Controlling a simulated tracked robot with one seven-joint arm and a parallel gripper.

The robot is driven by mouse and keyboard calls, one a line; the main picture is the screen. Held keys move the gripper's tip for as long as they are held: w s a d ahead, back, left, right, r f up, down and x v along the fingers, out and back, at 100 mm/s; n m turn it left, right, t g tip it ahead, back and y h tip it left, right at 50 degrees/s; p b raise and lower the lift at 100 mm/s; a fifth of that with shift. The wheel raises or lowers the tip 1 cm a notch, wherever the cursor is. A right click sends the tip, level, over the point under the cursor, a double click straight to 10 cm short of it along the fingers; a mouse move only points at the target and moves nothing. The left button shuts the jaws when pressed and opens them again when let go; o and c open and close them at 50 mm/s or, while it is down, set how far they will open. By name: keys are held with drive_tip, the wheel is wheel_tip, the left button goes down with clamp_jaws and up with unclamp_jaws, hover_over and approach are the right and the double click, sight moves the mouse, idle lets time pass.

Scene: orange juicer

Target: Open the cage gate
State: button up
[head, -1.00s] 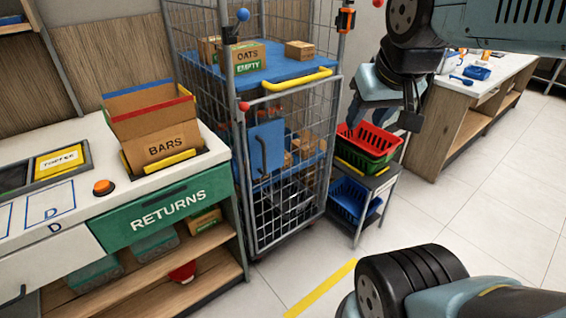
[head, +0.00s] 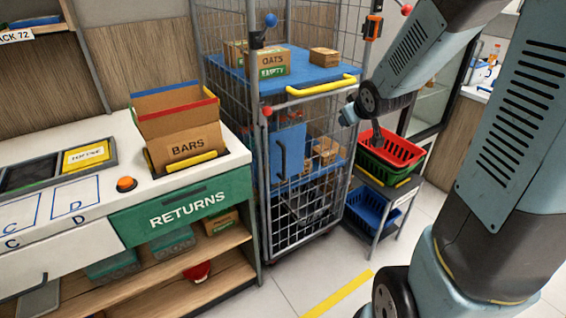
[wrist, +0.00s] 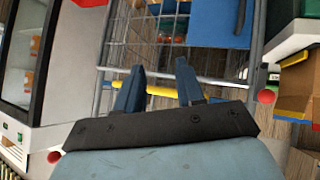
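The wire cage (head: 303,150) stands upright in the middle of the head view. Its front gate (head: 300,215) appears closed, with a blue panel (head: 288,148) and a dark pull handle (head: 281,160). A yellow bar (head: 322,86) crosses the front above the gate. A red knob (head: 267,111) is at the gate's upper left; it shows at right in the wrist view (wrist: 267,96). My gripper (wrist: 160,68) is open and empty, facing the cage front. In the head view my gripper (head: 348,114) is near the cage's right front, partly hidden by my wrist.
A returns counter (head: 175,215) with a BARS box (head: 188,145) stands left of the cage. A small stand with red (head: 398,150) and green baskets is close on the right. Boxes sit on the cage's blue shelf (head: 300,70). The floor in front is clear.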

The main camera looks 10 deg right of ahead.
drive_tip(key=w+a+f+n+t+y, duration=0.1)
drive_tip(key=w+a+f+n+y, duration=0.1)
drive_tip(key=w+f, duration=0.4)
drive_tip(key=n+t+y, duration=0.1)
drive_tip(key=t+y, duration=0.2)
drive_tip(key=y, duration=0.6)
hover_over(284, 177)
drive_tip(key=f, duration=1.2)
drive_tip(key=w+f, duration=0.1)
drive_tip(key=f, duration=0.5)
drive_tip(key=shift+d, duration=0.1)
clamp_jaws()
